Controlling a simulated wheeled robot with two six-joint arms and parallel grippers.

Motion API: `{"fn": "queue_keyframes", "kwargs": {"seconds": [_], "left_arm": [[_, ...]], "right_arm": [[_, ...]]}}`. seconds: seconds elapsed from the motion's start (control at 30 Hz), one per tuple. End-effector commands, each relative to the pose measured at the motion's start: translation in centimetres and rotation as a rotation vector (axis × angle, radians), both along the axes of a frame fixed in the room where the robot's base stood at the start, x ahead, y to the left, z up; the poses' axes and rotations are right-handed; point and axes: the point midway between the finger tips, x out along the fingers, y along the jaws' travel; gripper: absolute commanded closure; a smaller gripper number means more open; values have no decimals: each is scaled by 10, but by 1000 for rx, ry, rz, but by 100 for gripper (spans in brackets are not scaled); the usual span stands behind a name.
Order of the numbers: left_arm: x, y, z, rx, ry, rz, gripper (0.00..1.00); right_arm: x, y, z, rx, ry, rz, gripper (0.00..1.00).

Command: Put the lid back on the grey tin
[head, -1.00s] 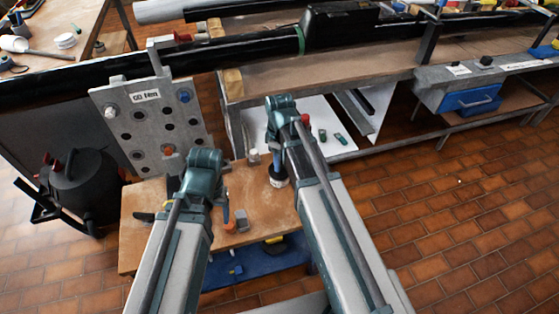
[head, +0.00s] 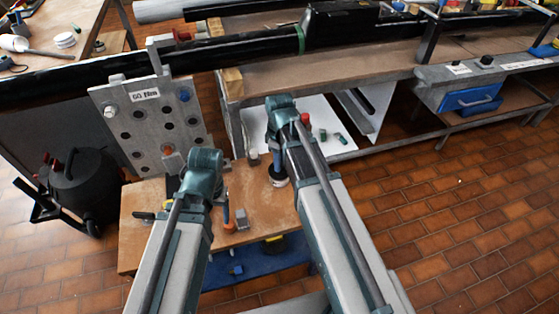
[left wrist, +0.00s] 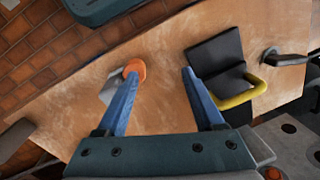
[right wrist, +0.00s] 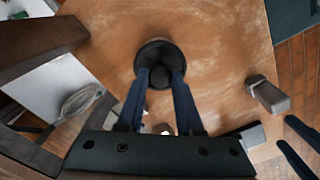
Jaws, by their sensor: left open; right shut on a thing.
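A dark round lid (right wrist: 148,50) with a raised knob shows in the right wrist view. My right gripper (right wrist: 160,73) is shut on the knob, with a blue finger on each side. In the head view a pale grey round tin (head: 279,183) shows below the right gripper, at the wooden table's right side. The lid and arm hide most of it, and I cannot tell whether the lid touches it. My left gripper (left wrist: 160,74) is open and empty above the table, with an orange-ended grey item (left wrist: 134,68) by one finger.
The wooden table (head: 145,195) also holds a small grey block (head: 242,217) and a black item with a yellow band (left wrist: 238,96). A perforated flange plate (head: 120,120) stands behind it. A white board (head: 315,113) lies to the back right.

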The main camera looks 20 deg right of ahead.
Motion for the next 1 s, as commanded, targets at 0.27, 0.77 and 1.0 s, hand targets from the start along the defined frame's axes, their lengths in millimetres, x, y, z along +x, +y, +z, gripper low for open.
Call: {"fn": "queue_keyframes", "kwargs": {"seconds": [0.27,0.77,1.0], "left_arm": [[0,0,0,0,0,0,31],[0,0,0,0,0,0,31],[0,0,1,0,0,0,31]], "right_arm": [[0,0,0,0,0,0,43],[0,0,0,0,0,0,0],[0,0,1,0,0,0,0]]}}
